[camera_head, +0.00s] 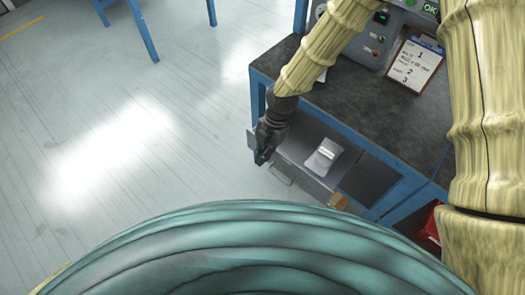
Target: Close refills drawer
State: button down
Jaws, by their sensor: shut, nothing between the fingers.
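The grey refills drawer (297,150) stands pulled out from under the blue-framed bench. A pale grey packet (323,157) lies inside it. A bar handle (280,175) shows on the drawer's front, toward the lower left. My gripper (262,158) is shut and empty, pointing down at the drawer's left front corner, close to the handle. I cannot tell whether it touches the drawer.
The bench (365,115) has a dark top with a clipboard (416,62) and a grey control panel (390,33). A small orange-brown thing (337,201) sits near the drawer's right end. A red bin (432,228) is at lower right.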

jog(key=shift+w+d, duration=0.8)
jog(key=shift+w, duration=0.2)
jog(key=w+d, duration=0.9)
jog(key=w, duration=0.4)
jog(key=shift+d, duration=0.35)
jog(key=shift+w, duration=0.1)
